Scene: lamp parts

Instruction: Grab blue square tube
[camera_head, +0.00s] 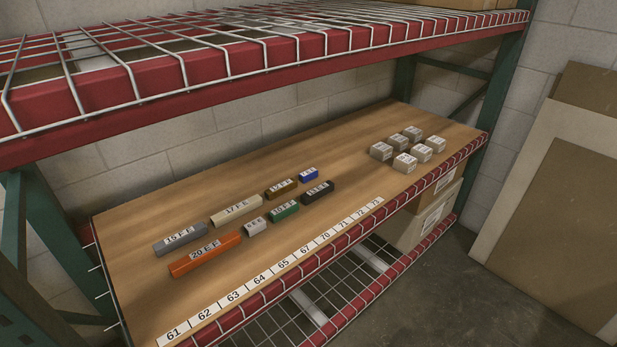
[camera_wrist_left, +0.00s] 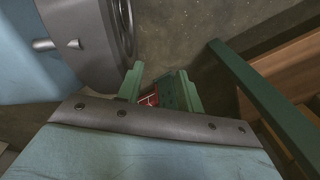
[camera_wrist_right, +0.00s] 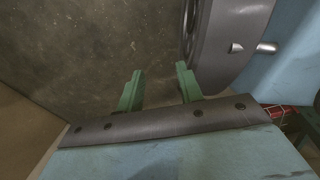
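The blue square tube (camera_head: 308,174) is a short block with a white label on top. It lies on the wooden shelf board in the head view, at the far end of the back row of tubes, just beyond the brown tube (camera_head: 281,188). Neither gripper shows in the head view. In the left wrist view my left gripper (camera_wrist_left: 158,84) has its green fingers apart, with a bit of red and white showing between them. In the right wrist view my right gripper (camera_wrist_right: 158,84) has its fingers apart over bare floor. The tube is in neither wrist view.
Several small boxes (camera_head: 404,163) stand farther right. A red-edged wire shelf (camera_head: 250,70) hangs above.

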